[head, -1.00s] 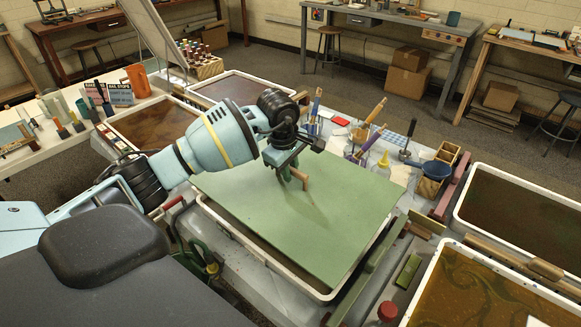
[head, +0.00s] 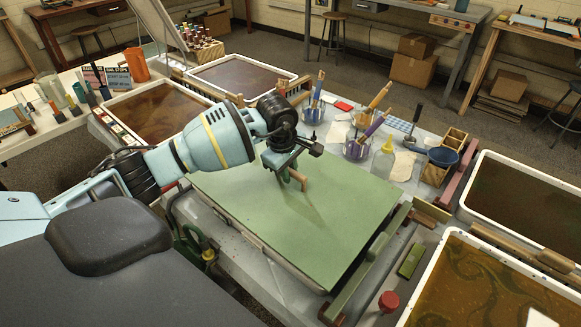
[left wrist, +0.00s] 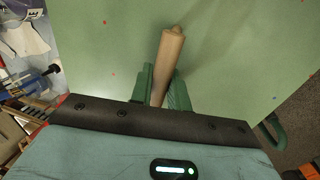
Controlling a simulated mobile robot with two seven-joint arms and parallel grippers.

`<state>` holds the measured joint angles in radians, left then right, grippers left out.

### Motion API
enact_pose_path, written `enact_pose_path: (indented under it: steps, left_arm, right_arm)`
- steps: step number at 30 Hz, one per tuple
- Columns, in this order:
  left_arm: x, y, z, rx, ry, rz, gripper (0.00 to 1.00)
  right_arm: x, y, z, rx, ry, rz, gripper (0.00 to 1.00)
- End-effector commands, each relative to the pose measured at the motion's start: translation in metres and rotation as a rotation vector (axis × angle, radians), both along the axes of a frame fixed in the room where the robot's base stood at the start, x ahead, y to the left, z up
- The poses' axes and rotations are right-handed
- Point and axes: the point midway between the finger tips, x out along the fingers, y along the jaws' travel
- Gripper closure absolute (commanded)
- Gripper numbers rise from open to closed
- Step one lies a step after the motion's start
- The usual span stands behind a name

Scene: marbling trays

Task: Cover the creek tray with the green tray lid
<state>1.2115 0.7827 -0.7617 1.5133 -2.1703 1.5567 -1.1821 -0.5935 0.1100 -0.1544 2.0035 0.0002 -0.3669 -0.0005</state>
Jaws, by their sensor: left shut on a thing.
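The green lid (head: 335,228) is a large flat board with a wooden handle (head: 299,181) at its middle. It lies over a tray (head: 288,269) in the centre of the head view, hiding the tray's inside; only a pale strip of its side shows below the lid's near edge. No label tells me that this is the creek tray. My left gripper (head: 291,178) is shut on the handle. In the left wrist view the handle (left wrist: 168,60) sits between the green fingers (left wrist: 162,82), above the lid (left wrist: 105,45). My right gripper is not in view.
Uncovered trays stand at the right (head: 448,240), far right (head: 468,187) and behind (head: 290,80). A red-topped jar (head: 388,301) is near the front right.

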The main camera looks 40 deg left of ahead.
Motion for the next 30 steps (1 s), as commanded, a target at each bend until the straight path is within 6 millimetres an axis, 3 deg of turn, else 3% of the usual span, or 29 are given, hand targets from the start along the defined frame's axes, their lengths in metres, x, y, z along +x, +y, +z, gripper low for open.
enact_pose_path:
  steps: [12, 27, 28, 30]
  left_arm:
    - [0.0, 0.0, -0.023, 0.0, 0.0, -0.001, 1.0]
    - [0.0, 0.0, -0.026, -0.001, -0.003, 0.0, 1.0]
    - [0.0, 0.0, -0.026, -0.001, -0.003, 0.0, 0.8]
    - [0.0, 0.0, -0.026, -0.001, -0.002, -0.001, 0.71]
  right_arm:
    - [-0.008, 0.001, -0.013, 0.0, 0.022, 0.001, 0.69]
    - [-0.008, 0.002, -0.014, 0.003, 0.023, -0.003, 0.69]
    - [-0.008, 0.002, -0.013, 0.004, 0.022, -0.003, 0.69]
    - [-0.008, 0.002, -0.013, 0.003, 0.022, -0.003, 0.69]
